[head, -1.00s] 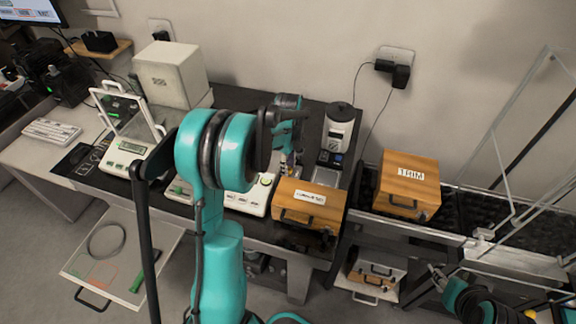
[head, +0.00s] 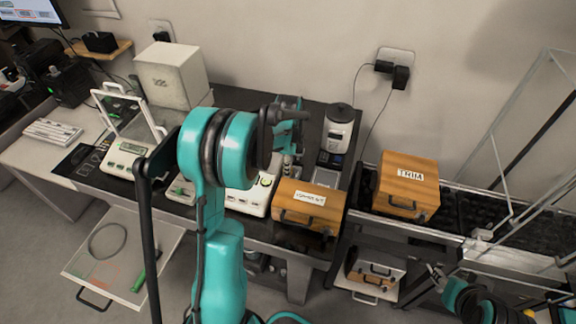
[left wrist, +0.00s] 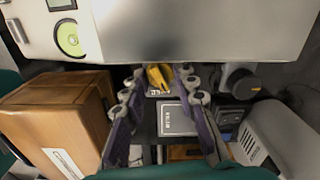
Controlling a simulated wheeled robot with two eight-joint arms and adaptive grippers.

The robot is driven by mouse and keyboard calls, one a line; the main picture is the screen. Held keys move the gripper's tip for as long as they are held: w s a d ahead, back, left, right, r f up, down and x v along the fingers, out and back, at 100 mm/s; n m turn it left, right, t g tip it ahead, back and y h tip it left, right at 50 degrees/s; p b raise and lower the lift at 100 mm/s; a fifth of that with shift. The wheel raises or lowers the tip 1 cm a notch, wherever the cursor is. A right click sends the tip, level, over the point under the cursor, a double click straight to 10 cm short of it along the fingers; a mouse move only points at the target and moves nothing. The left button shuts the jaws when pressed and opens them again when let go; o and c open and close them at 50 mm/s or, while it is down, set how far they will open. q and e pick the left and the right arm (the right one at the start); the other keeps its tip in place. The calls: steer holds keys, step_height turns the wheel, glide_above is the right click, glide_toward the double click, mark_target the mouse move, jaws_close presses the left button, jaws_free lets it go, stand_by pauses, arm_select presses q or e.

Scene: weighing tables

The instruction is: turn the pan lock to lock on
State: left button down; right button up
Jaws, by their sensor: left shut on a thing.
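A yellow lever-like piece (left wrist: 158,77), which I take to be the pan lock, sits below the edge of a large pale instrument (left wrist: 195,25) in the left wrist view. My left gripper (left wrist: 160,72) is shut on it, with a finger on each side. A small label lies just below it, partly hidden and too small to read. In the head view my left gripper (head: 291,150) reaches down behind the wooden drawer box; my arm hides the pan lock there. My right gripper (head: 436,274) is at the lower right, too small to tell its jaws.
A wooden box (head: 300,216) and a box marked TRIM (head: 410,190) stand nearby. A white-and-black device (head: 338,125) stands behind. A black knob with an orange mark (left wrist: 244,86) and a grey plate (left wrist: 176,120) are close to my left fingers. A glass-sided balance (head: 125,155) is at left.

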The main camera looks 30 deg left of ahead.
arm_select(q)
steer(key=shift+n, duration=0.6)
steer(key=c, duration=1.2)
jaws_free()
